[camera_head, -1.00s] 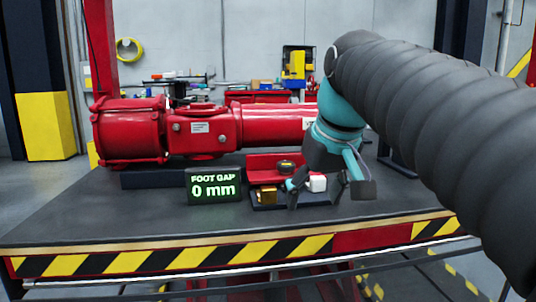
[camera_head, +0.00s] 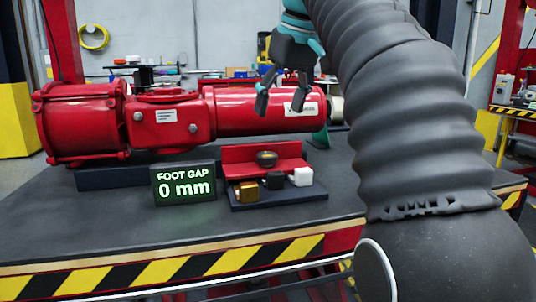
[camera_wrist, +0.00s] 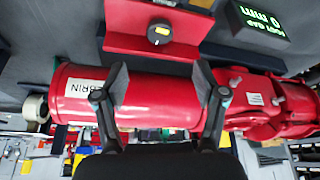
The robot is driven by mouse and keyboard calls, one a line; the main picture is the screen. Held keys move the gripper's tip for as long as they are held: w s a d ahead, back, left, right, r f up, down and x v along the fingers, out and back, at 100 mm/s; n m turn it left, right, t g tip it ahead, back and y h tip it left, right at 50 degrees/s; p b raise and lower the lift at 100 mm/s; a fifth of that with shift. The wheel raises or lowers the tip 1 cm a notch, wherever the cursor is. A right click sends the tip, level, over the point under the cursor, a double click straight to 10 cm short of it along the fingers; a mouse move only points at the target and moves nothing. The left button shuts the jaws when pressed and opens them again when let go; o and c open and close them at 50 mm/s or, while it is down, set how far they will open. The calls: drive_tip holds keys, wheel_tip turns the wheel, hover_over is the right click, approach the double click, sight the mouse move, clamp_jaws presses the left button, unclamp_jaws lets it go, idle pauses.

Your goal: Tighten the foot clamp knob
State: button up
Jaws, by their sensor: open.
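The foot clamp knob (camera_head: 266,158) is a small dark round knob on a red bracket (camera_head: 288,152) on the bench, in front of the red valve actuator (camera_head: 170,125). In the wrist view the knob (camera_wrist: 160,32) shows a yellow bar across its face, near the top. My gripper (camera_head: 282,104) is open and empty, raised in front of the actuator's cylinder and above the knob. In the wrist view its two fingers (camera_wrist: 160,80) stand apart over the red cylinder, with the knob beyond them. A display (camera_head: 184,184) reads "FOOT GAP 0 mm".
A dark tray (camera_head: 280,200) in front of the bracket carries a brass block (camera_head: 247,194), a black block (camera_head: 274,181) and a white block (camera_head: 301,177). The bench front left of the display is clear. My arm covers the bench's right side.

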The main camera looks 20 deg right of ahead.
sight(266, 154)
drive_tip(key=b+x, duration=0.3)
drive_tip(key=x, duration=0.7)
drive_tip(key=shift+w+f, duration=0.1)
drive_tip(key=shift+f, duration=0.15)
drive_tip(key=c, duration=1.1)
drive_tip(key=shift+c, duration=0.2)
drive_tip(key=shift+a+m, duration=0.15)
drive_tip(key=shift+m, duration=0.25)
drive_tip(key=shift+r+m+h+p, duration=0.15)
drive_tip(key=shift+m+h+p, duration=0.15)
drive_tip(key=shift+m+p, duration=0.3)
drive_tip(key=m+h+p, duration=0.1)
drive_tip(key=m+p, duration=0.1)
drive_tip(key=m, duration=0.1)
drive_tip(key=shift+a, duration=0.15)
drive_tip(key=shift+a+m+h+p, duration=0.1)
drive_tip(key=shift+m+h+p, duration=0.85)
drive_tip(key=shift+m, duration=1.05)
